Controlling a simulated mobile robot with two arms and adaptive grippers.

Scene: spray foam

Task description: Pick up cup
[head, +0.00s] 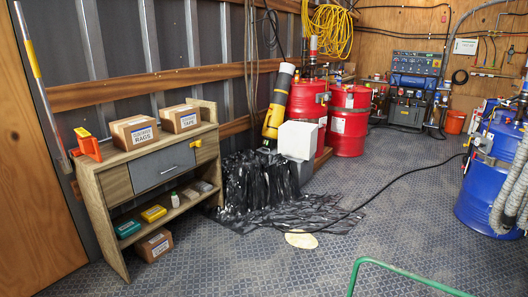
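I cannot make out a cup for certain in the head view. An orange bucket (455,121) stands far back on the right. Neither of my grippers is in view.
The wooden cabinet (118,184) at left bears cardboard boxes (134,132) and an orange tool (86,143). Black sheeting (255,185) spreads onto the floor beside a white box (298,139). Red drums (348,122) and blue drums (487,175) stand behind and right. A green rail (390,267) crosses the front. Middle floor is mostly clear, with a black hose.

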